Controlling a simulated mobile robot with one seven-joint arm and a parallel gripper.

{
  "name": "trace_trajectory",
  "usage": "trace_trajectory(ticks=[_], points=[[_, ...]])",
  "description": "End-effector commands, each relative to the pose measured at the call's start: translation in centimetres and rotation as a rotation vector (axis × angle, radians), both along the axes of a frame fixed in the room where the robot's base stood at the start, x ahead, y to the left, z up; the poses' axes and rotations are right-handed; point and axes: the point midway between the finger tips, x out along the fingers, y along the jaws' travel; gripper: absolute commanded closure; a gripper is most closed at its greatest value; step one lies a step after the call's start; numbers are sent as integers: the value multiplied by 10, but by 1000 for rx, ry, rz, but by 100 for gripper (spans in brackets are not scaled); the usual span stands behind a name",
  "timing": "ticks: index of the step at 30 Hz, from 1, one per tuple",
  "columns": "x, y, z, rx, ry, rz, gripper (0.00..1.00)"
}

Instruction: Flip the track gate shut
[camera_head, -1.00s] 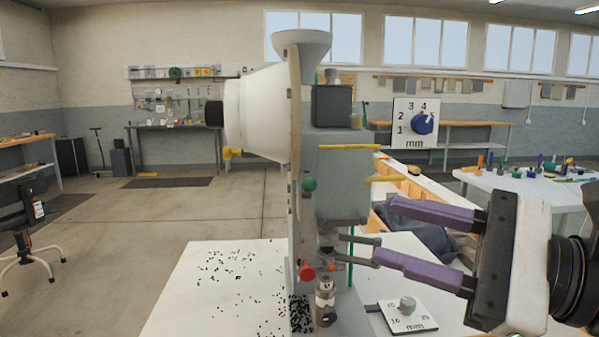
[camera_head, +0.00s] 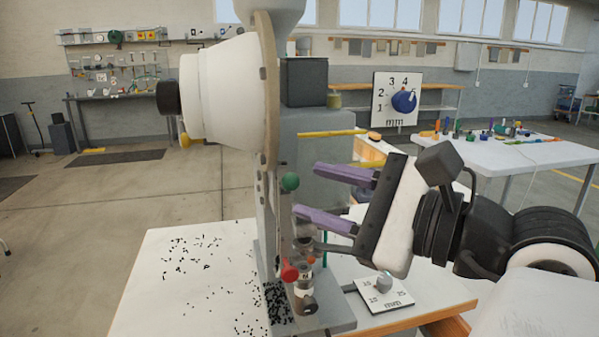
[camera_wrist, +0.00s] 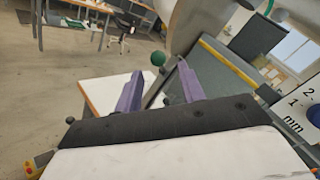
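The eyelet press stands on a white table, with a grey body (camera_head: 325,160) and a white drum (camera_head: 215,90). A green ball knob (camera_head: 290,181) is on the front of its upright strip, and a red knob (camera_head: 289,273) is lower down. I cannot tell for sure which part is the track gate. My gripper (camera_head: 307,190) is open and empty, its purple fingers pointing left, just right of the green knob. In the wrist view the green knob (camera_wrist: 157,58) shows between and beyond the fingertips (camera_wrist: 158,66). I see no contact.
Small black eyelets (camera_head: 275,300) lie scattered on the white table (camera_head: 160,300) and heaped at the press foot. A yellow bar (camera_head: 332,133) juts out above my fingers. A dial plate marked mm (camera_head: 390,297) lies right of the press. A larger dial (camera_head: 396,100) stands behind.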

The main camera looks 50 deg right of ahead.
Motion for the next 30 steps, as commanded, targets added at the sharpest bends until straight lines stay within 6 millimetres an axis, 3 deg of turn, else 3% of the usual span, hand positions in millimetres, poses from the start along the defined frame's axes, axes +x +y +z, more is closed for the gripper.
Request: trace_trajectory(ticks=[7,18,27,30], points=[[31,6,1,1,-1,1,61],[37,7,0,1,-1,0,61],[37,6,0,1,-1,0,99],[37,6,0,0,-1,0,100]])
